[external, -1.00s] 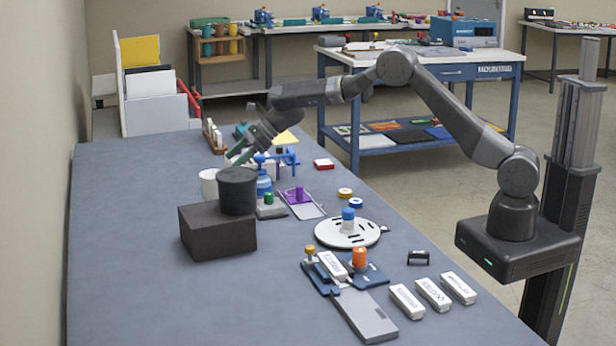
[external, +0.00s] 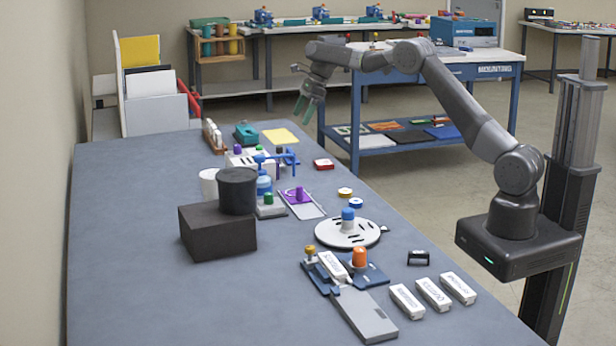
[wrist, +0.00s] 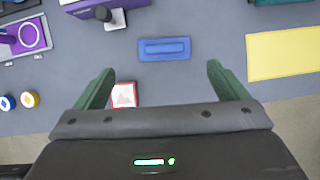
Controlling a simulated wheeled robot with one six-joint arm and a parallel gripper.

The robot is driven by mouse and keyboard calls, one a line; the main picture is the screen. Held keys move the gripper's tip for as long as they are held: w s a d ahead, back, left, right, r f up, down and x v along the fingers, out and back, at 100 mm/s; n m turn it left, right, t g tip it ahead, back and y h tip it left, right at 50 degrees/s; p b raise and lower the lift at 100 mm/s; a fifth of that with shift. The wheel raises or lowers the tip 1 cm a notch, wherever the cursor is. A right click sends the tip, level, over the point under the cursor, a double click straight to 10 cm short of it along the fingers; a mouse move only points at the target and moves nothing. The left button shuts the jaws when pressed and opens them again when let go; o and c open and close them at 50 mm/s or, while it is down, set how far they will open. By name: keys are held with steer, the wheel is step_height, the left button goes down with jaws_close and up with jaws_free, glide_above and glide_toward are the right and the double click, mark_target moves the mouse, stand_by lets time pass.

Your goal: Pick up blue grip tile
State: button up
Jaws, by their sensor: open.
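The blue grip tile (wrist: 164,49) lies flat on the grey bench in the wrist view, with a raised darker bar along its middle. It sits beyond my fingertips, roughly centred between them. My gripper (wrist: 160,70) is open and empty, its two green fingers wide apart. In the external view my gripper (external: 307,107) hangs over the far right of the bench, fingers pointing down, well above the surface. There, blue shapes (external: 287,158) stand near the far end behind a blue bottle; I cannot tell the tile from them.
A red-and-white tile (wrist: 124,95) lies near the left finger. A yellow sheet (wrist: 284,53) lies to the right. A purple block (wrist: 103,7) with a black knob stands upper left, and a teal object (wrist: 278,2) upper right. Bare bench surrounds the blue tile.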

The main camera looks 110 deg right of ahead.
glide_above(291, 150)
steer(key=s, duration=0.3)
steer(key=f, duration=0.6)
steer(key=shift+w+a+f, duration=0.1)
steer(key=shift+w+f, duration=0.15)
steer(key=shift+f, duration=0.15)
steer(key=shift+s+p+x, duration=0.2)
steer(key=shift+p+x, duration=0.6)
steer(key=shift+x, duration=2.3)
steer(key=c, duration=1.2)
steer(key=shift+c, duration=0.2)
